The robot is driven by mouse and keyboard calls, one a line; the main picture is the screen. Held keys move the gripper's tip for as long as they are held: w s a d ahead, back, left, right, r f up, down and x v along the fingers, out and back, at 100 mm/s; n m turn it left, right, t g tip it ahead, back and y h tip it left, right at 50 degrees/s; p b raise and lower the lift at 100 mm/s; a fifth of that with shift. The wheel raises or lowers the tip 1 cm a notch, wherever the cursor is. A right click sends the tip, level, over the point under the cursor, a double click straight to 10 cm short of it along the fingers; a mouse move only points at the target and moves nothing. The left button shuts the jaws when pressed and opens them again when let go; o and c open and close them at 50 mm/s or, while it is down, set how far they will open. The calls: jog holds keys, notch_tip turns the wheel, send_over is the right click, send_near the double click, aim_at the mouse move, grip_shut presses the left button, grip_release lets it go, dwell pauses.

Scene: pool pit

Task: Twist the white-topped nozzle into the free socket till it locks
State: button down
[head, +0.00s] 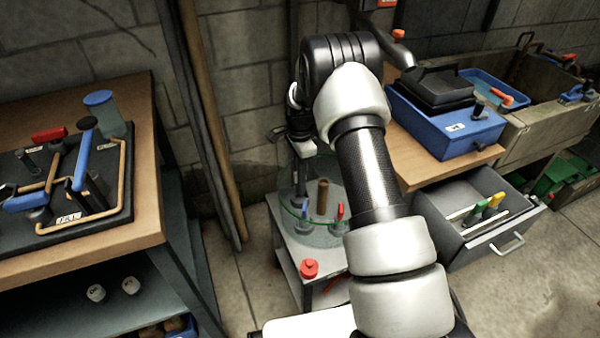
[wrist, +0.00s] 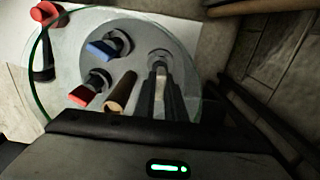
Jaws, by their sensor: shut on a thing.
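My gripper (wrist: 162,88) is shut, with its fingers reaching down over the grey disc (wrist: 136,32) inside the clear round basin. A pale sliver of the white-topped nozzle (wrist: 159,68) shows between the fingertips; the fingers hide most of it. The tips line up with a round socket ring (wrist: 152,55) on the disc; I cannot tell whether the nozzle is seated or turned in it. A blue-topped nozzle (wrist: 101,49) and a red-topped nozzle (wrist: 82,94) stand in other sockets. In the head view, my gripper (head: 301,160) is at the back left of the basin.
A brown post (wrist: 120,92) rises from the disc close to my fingers; it also shows in the head view (head: 322,197). The clear basin wall (head: 318,236) surrounds the disc. A red-capped item (head: 309,268) sits on the stand in front. Wooden poles (head: 208,120) lean at left.

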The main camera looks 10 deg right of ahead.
jog(key=shift+f, duration=0.25)
dwell(0.4)
jog(key=shift+f+b, duration=0.3)
jog(key=shift+f, duration=0.1)
jog(key=shift+f, duration=0.45)
dwell(0.3)
jog(key=shift+f, duration=0.4)
jog(key=shift+f, duration=0.55)
dwell(0.5)
jog(key=n, duration=0.5)
jog(key=shift+n, duration=0.3)
jog(key=n, duration=0.7)
